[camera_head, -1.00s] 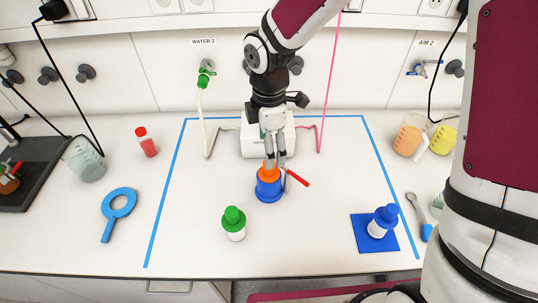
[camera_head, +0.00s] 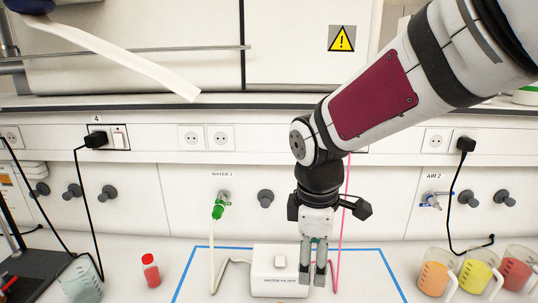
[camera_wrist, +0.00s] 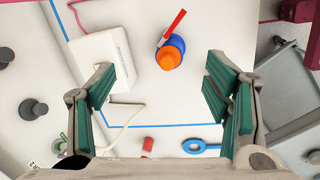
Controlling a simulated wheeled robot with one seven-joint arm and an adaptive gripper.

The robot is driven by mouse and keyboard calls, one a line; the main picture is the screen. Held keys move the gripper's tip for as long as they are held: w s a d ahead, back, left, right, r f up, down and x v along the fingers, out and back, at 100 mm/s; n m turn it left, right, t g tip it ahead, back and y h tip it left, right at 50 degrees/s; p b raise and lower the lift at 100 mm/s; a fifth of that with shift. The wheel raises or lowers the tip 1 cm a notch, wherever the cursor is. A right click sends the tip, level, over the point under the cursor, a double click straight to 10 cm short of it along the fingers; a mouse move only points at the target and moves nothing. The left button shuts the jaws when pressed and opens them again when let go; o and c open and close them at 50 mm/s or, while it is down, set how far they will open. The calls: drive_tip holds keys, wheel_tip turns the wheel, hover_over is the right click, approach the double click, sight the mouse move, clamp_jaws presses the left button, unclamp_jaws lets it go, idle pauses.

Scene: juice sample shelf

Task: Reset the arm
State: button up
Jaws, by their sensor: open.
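My gripper (camera_head: 313,268) is open and empty, pointing down in front of the white box (camera_head: 270,262) in the head view. Its two green-padded fingers also show wide apart in the wrist view (camera_wrist: 168,95). Between and beyond them, an orange-topped blue object (camera_wrist: 170,53) stands on the bench, apart from the fingers. A red stick-like piece (camera_wrist: 175,24) is at its side. The orange and blue object is out of the head view, apart from perhaps a small bit of orange at the bottom edge.
A red-capped bottle (camera_head: 150,271) and a beaker (camera_head: 80,280) stand at left. Beakers with orange (camera_head: 436,275), yellow (camera_head: 477,273) and red liquid (camera_head: 516,272) stand at right. A blue ring-handled tool (camera_wrist: 196,146) lies on the bench. A green tap (camera_head: 219,206) is on the wall behind.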

drive_tip(key=s+d+r+m+t+b, duration=0.1)
drive_tip(key=s+d+r+m+t, duration=0.3)
drive_tip(key=s+d+r+m, duration=0.3)
drive_tip(key=s+d+m, duration=0.3)
drive_tip(key=s+m, duration=0.3)
drive_tip(key=m, duration=0.2)
drive_tip(key=shift+s+d+y, duration=0.2)
drive_tip(key=shift+d+y, duration=0.05)
drive_tip(key=shift+y, duration=0.15)
